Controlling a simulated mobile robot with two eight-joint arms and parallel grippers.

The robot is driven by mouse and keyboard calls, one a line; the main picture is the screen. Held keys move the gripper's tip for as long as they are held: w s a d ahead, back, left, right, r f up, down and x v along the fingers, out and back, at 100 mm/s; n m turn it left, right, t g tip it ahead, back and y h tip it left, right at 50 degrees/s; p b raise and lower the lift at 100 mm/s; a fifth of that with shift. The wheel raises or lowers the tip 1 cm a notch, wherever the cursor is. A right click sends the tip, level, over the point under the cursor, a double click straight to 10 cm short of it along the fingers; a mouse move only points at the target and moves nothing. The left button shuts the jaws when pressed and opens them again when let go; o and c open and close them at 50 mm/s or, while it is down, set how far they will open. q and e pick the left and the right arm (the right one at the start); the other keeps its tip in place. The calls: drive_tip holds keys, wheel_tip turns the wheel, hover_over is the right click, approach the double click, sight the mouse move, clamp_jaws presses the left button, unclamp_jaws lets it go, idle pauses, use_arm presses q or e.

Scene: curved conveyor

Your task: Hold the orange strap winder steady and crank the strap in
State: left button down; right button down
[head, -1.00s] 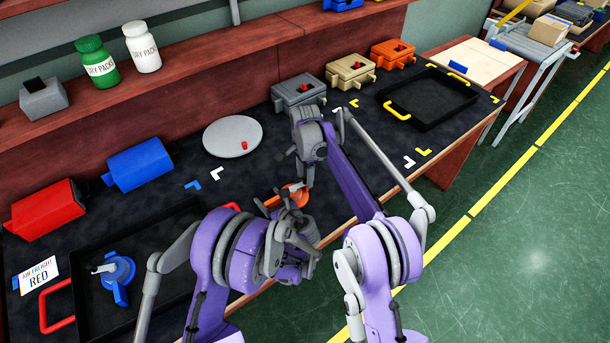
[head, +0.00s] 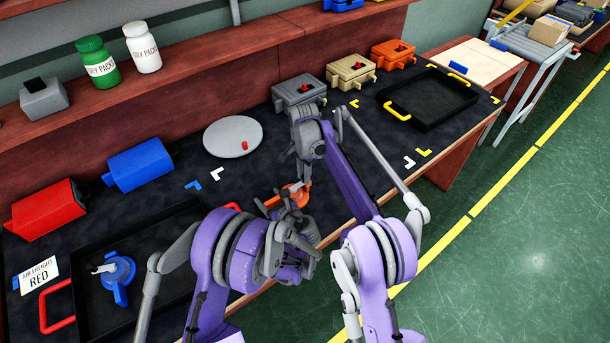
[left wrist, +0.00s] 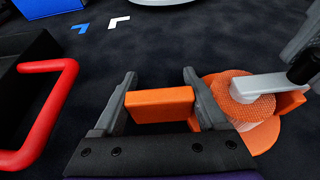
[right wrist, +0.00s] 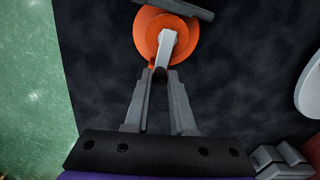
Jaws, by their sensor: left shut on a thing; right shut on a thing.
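The orange strap winder (head: 289,196) sits on the dark bench mat near the front edge, partly hidden behind my left arm in the head view. My left gripper (left wrist: 160,90) is shut across its orange block-shaped grip (left wrist: 160,106). The round drum (left wrist: 246,108) lies to the right, with a pale crank arm (left wrist: 272,86) across it. My right gripper (right wrist: 159,76) is shut on the dark crank knob, with its fingers together at the end of the crank arm (right wrist: 166,48). In the head view my right gripper (head: 303,182) is at the right side of the winder.
A black tray with red handles (head: 57,305) at the left holds a blue winder (head: 118,271). A grey round plate (head: 233,136) lies behind. Red (head: 44,208) and blue (head: 140,164) boxes stand at the back left. A yellow-handled black tray (head: 428,99) is at the right.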

drive_tip(key=n, duration=0.2)
drive_tip(key=w+a+n, duration=0.1)
drive_tip(key=shift+n, duration=0.4)
drive_tip(key=n, duration=0.1)
drive_tip(key=a+n, duration=0.1)
drive_tip(key=n, duration=0.1)
drive_tip(key=shift+w+a+n, duration=0.15)
drive_tip(key=shift+w+n, duration=0.05)
drive_tip(key=shift+n, duration=0.1)
drive_tip(key=n, duration=0.1)
drive_tip(key=a+n, duration=0.1)
drive_tip(key=n, duration=0.1)
drive_tip(key=shift+a+n, duration=0.15)
drive_tip(key=shift+n, duration=0.15)
drive_tip(key=shift+s+a+n, duration=0.1)
drive_tip(key=shift+a+n, duration=0.25)
drive_tip(key=shift+n, duration=0.6)
drive_tip(key=shift+s+a+n, duration=0.1)
drive_tip(key=shift+a+n, duration=0.25)
drive_tip(key=shift+n, duration=0.6)
drive_tip(key=c, duration=0.8)
unclamp_jaws()
drive_tip(key=shift+o, duration=0.2)
